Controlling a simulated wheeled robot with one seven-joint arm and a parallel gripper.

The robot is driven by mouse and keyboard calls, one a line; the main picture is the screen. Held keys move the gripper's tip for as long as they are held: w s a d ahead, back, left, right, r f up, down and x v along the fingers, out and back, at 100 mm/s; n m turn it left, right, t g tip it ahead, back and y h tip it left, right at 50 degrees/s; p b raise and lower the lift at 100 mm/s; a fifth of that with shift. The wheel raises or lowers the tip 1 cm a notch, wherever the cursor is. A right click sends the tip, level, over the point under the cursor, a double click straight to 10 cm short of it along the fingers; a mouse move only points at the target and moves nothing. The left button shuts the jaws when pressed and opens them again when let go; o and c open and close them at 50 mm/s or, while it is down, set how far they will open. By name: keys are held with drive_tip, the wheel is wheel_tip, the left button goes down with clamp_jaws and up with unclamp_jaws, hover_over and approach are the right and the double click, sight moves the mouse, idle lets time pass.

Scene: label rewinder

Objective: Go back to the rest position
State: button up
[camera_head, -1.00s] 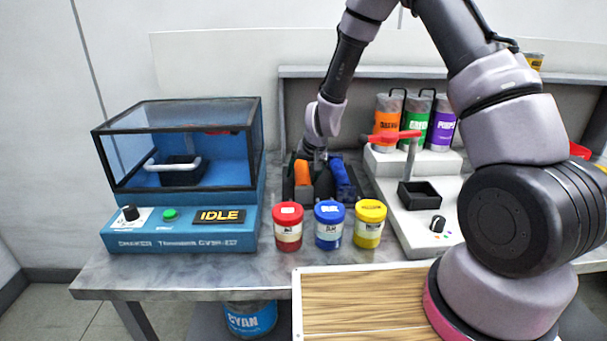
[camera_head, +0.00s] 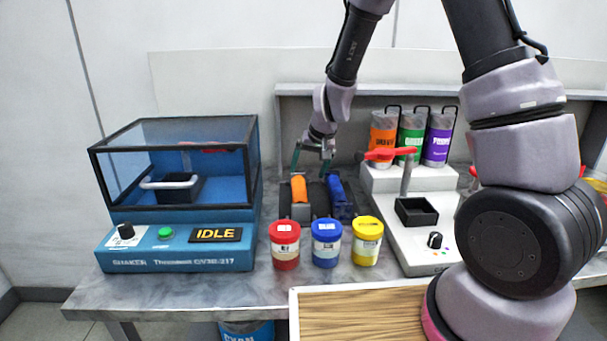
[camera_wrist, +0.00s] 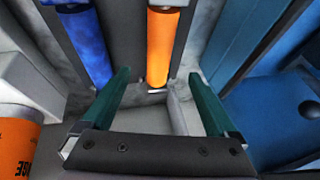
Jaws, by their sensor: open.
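My gripper (camera_head: 312,158) is open and raised above and behind the holder with the orange and blue rolls. In the wrist view its two green fingers (camera_wrist: 165,100) stand apart with nothing between them. The orange roll (camera_head: 299,188) lies in the left part of the dark holder (camera_head: 318,205), and it also shows beyond the fingers in the wrist view (camera_wrist: 162,45). The blue roll (camera_head: 336,190) lies to its right, and shows left of the orange one in the wrist view (camera_wrist: 90,45).
A blue shaker (camera_head: 180,245) marked IDLE stands at left. Red (camera_head: 285,246), blue (camera_head: 326,244) and yellow (camera_head: 367,243) jars stand in front of the holder. A white machine with a red lever (camera_head: 390,154) and orange, green and purple canisters (camera_head: 411,135) stand at right.

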drive_tip(key=s+d+r+m+t, duration=0.1)
drive_tip(key=s+d+r, duration=0.25)
drive_tip(key=r, duration=0.55)
drive_tip(key=s+d+r, duration=0.3)
drive_tip(key=d+r, duration=0.2)
drive_tip(key=r, duration=0.4)
drive_tip(key=s+d+r+m, duration=0.1)
drive_tip(key=s+d+r, duration=0.4)
drive_tip(key=s, duration=0.3)
drive_tip(key=s+d+r+m+t, duration=0.1)
drive_tip(key=s+d+r, duration=0.4)
drive_tip(key=s, duration=0.4)
drive_tip(key=shift+s+m+t+h, duration=0.3)
drive_tip(key=shift+m, duration=0.1)
